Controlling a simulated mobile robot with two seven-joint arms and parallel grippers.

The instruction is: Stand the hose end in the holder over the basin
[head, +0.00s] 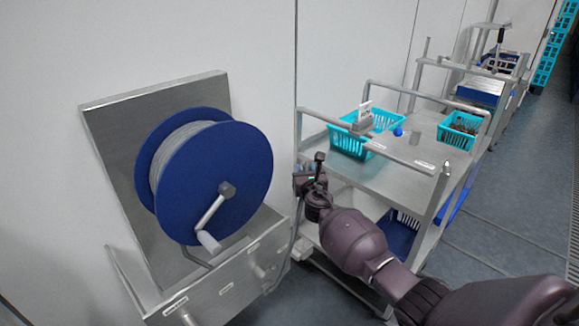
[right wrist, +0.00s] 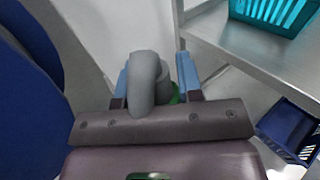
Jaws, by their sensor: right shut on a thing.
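My right gripper (head: 312,182) is shut on the grey hose end (right wrist: 146,82), in front of the trolley's left end and right of the reel. In the right wrist view the grey hose bends over between the two blue fingers (right wrist: 157,80), with a bit of green beside it. Short pegs stick out of that unit's front. I cannot tell which part is the holder. My left gripper is out of view.
A blue hose reel (head: 200,160) with a crank handle (head: 212,215) stands against a steel back plate (head: 105,125). A steel trolley (head: 400,165) carries turquoise baskets (head: 347,143), a blue ball and a grey cup. Its rails stand close to my right arm. Floor is free at the right.

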